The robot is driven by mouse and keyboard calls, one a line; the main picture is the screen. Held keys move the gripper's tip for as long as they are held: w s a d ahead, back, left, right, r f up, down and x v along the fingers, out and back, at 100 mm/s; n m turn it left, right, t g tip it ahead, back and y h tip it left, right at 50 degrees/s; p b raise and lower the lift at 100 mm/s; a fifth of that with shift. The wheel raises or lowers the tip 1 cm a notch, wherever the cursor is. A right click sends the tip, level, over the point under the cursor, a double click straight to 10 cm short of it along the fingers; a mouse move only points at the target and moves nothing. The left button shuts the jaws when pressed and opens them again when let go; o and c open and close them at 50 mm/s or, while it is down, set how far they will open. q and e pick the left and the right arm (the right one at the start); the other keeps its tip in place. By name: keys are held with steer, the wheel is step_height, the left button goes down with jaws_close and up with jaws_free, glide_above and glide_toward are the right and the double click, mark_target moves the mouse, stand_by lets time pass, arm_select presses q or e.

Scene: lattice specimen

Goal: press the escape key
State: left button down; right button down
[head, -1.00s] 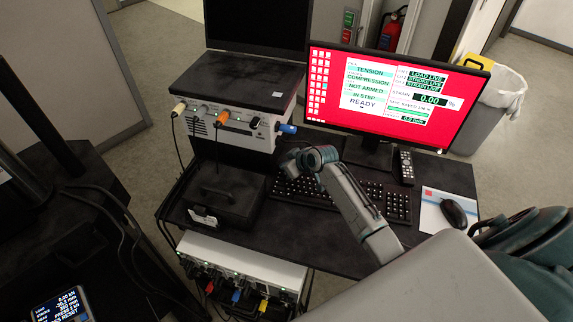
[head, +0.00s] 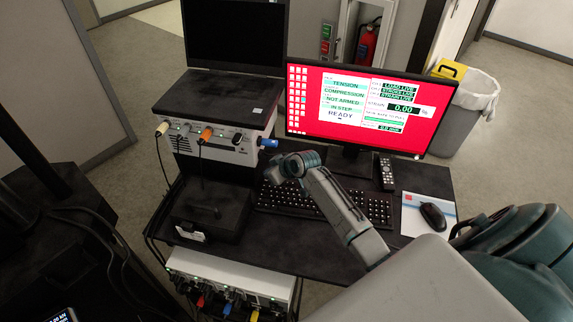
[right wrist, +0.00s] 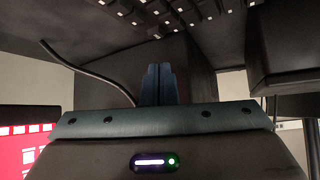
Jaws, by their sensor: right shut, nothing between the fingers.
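The black keyboard (head: 325,203) lies on the dark desk in front of the red monitor (head: 355,112). My right gripper (head: 272,175) is over the keyboard's far left end in the head view, and my wrist hides part of that end. I cannot pick out the escape key there. In the right wrist view the two narrow fingers (right wrist: 158,84) are closed together and empty. Light-marked keys of the keyboard (right wrist: 150,14) show above the fingertips in that view. Contact with a key cannot be seen. My left gripper is not in view.
A white instrument box (head: 218,137) with coloured plugs stands left of the keyboard under a laptop (head: 232,92). A black case (head: 210,210) lies in front of it. A remote (head: 387,172) and a mouse (head: 433,217) are to the right. A grey bin (head: 455,125) stands behind.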

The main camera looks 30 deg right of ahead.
steer(key=b+v, duration=0.2)
steer(key=v, duration=0.8)
